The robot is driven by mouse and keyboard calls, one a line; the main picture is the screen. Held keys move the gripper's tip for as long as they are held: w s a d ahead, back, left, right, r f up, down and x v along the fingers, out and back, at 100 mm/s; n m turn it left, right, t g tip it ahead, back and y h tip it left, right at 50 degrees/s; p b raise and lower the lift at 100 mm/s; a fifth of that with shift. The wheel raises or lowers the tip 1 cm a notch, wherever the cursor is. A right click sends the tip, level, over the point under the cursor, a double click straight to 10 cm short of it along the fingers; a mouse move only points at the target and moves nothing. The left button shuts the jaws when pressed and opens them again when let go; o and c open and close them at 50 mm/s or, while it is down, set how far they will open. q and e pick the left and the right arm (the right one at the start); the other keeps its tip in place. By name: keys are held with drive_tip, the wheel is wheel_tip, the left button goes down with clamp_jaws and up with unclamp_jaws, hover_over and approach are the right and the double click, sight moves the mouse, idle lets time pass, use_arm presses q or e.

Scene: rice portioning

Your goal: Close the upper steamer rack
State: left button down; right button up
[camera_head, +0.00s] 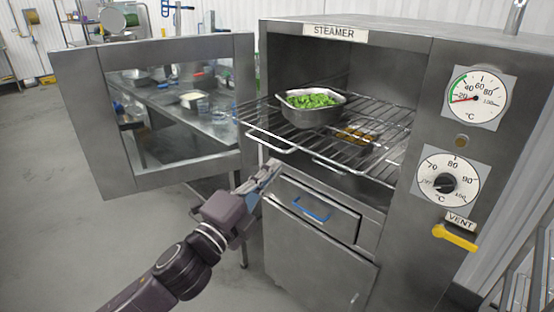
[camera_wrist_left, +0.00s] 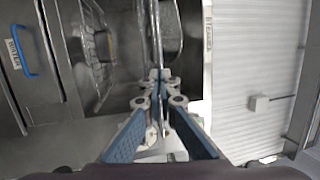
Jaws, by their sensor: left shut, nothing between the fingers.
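The upper steamer rack (camera_head: 262,124) is a wire shelf sticking out of the open front of the steamer (camera_head: 480,45). A metal pan of green vegetables (camera_head: 313,114) stands on it. The rack's front bar (camera_head: 270,144) is the part nearest me. My left gripper (camera_head: 272,166) is shut and empty, just below and in front of that bar. In the left wrist view the closed fingertips (camera_wrist_left: 160,75) point at the rack edge, seen as a thin bar (camera_wrist_left: 157,42). I cannot tell whether they touch it. My right gripper is not in view.
The steamer door (camera_head: 95,110) with its window stands wide open on the left. Below the rack is a drawer with a blue handle (camera_head: 311,209). A yellow vent lever (camera_head: 455,237) and dials are on the right. Orange food (camera_head: 355,135) shows beneath the rack.

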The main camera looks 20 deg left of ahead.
use_arm(q)
drive_tip(key=shift+p+x, duration=0.3)
drive_tip(key=shift+x, duration=1)
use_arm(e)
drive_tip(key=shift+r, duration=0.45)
